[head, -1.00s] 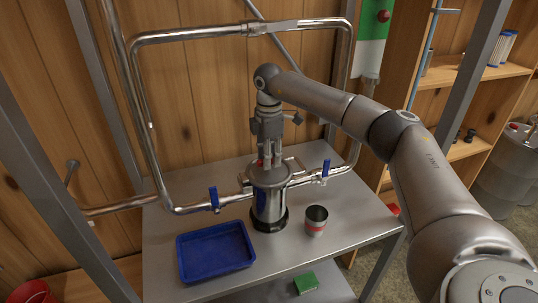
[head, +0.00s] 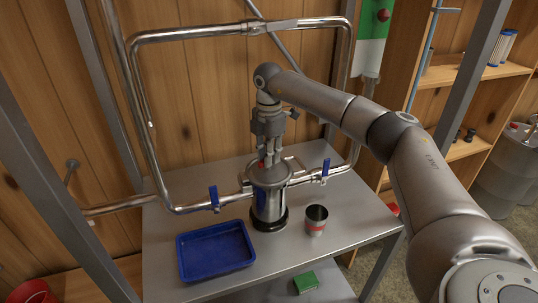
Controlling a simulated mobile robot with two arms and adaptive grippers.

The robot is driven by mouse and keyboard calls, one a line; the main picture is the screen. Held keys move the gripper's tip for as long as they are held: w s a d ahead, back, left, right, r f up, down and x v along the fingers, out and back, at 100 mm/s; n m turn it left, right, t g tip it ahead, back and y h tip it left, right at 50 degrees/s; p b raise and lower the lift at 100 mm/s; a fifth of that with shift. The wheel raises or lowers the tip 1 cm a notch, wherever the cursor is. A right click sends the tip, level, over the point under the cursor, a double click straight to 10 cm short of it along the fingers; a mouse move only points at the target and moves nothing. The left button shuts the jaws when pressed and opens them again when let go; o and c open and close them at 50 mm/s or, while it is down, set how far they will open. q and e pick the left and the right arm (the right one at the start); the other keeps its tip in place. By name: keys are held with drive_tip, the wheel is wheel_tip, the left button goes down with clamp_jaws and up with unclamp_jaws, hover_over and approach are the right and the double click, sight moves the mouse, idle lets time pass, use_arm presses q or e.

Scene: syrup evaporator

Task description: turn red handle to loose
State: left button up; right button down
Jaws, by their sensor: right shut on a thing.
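The red handle (head: 262,164) shows as a small red patch on top of the steel filter canister (head: 268,203), which stands upright on the metal table. My right gripper (head: 268,160) points down over the canister lid and is shut on the red handle; its fingers hide most of the handle. How far the handle is turned cannot be seen. My left gripper is not in view.
Blue-handled valves (head: 214,198) and (head: 325,170) flank the canister on the steel pipes. A blue tray (head: 215,250) lies front left, and a metal cup with a red band (head: 316,220) stands to the right. The table's right front is clear.

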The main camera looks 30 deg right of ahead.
drive_tip(key=n, duration=1.4)
drive_tip(key=shift+n, duration=0.4)
drive_tip(key=n, duration=0.3)
drive_tip(key=shift+n, duration=0.3)
drive_tip(key=n, duration=0.3)
drive_tip(key=shift+n, duration=0.3)
drive_tip(key=n, duration=0.5)
drive_tip(key=shift+r+n, duration=0.1)
drive_tip(key=shift+n, duration=0.6)
drive_tip(key=c, duration=1.4)
unclamp_jaws()
drive_tip(key=shift+c, duration=0.2)
